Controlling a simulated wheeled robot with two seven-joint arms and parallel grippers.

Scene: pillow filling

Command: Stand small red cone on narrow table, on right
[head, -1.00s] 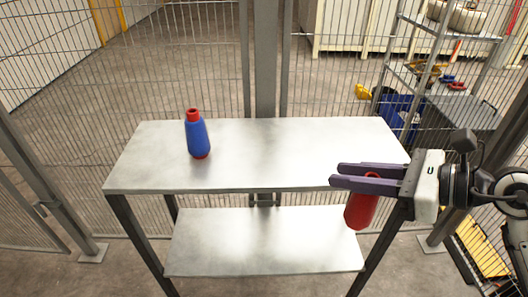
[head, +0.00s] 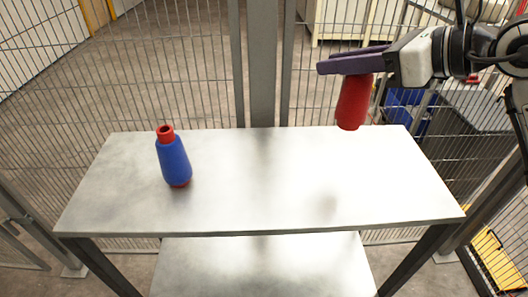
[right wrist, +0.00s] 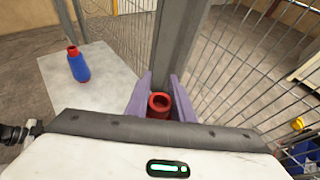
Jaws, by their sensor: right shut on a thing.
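My right gripper (head: 345,62) comes in from the right in the head view, its purple fingers shut on the small red cone (head: 352,103). The cone hangs roughly upright below the fingers, over the right back part of the narrow table (head: 260,205) and clear of its top. In the right wrist view the red cone (right wrist: 158,106) shows its open top between the two fingers (right wrist: 160,98). The narrow table (right wrist: 88,75) also shows at the left there. My left gripper is in neither view.
A blue cone with red ends (head: 173,160) stands on the table's left part; it also shows in the right wrist view (right wrist: 78,66). A wire fence with a grey post (head: 263,60) rises behind the table. The table's middle and right are bare.

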